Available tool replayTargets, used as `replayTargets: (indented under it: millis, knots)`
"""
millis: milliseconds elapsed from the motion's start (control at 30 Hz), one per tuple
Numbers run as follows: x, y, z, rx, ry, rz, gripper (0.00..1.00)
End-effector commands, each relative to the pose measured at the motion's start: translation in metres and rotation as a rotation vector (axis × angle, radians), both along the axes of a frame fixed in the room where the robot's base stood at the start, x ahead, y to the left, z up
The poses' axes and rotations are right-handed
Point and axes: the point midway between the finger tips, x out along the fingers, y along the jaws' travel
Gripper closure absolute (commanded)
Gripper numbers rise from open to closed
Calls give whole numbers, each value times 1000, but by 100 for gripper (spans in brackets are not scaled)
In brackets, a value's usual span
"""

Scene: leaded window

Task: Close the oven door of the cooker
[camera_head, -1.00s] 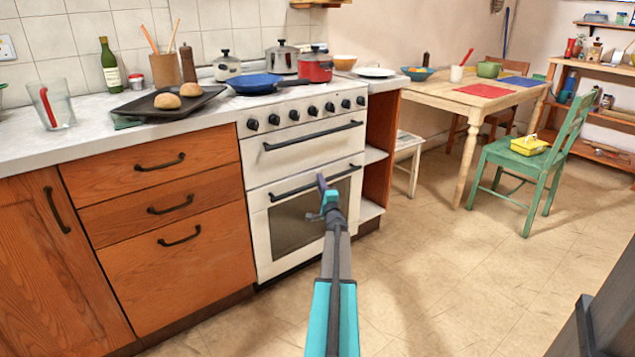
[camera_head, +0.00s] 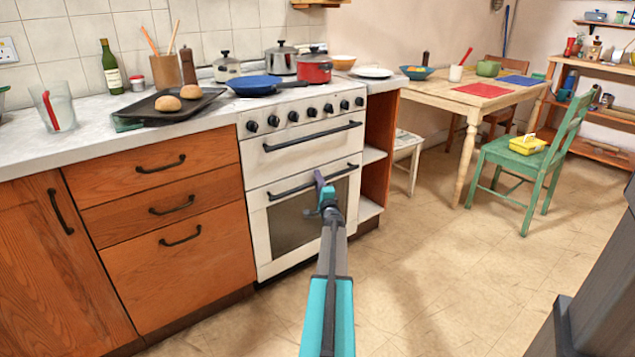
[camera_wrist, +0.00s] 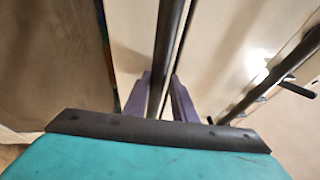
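The white cooker (camera_head: 262,204) stands at the end of the wooden units. Its oven door (camera_head: 258,228), the lower one with a dark glass panel, looks flush with the front or nearly so. A black bar handle (camera_head: 285,192) runs across its top. My gripper (camera_head: 321,181) is at this handle, right of its middle. In the wrist view the handle (camera_wrist: 170,35) passes between the two purple fingers of my gripper (camera_wrist: 160,98), filling the gap between them. A narrow dark gap runs along the door's top edge. My gripper hides part of the glass and handle.
The upper cooker door has a similar handle (camera_head: 312,137), with knobs above it. A blue pan (camera_head: 254,85) and red pot (camera_head: 314,70) stand on top. The floor (camera_head: 430,260) right of the cooker is clear up to the green chair (camera_head: 522,160).

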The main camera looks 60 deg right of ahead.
Motion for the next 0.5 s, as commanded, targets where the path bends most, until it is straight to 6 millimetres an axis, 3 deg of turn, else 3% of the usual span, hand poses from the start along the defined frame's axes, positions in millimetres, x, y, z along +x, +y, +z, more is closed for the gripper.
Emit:
replayTargets:
  millis: [33,500]
  knots:
    - [9,2,-4,1,8,9,66]
    - [3,8,-8,4,10,7,66]
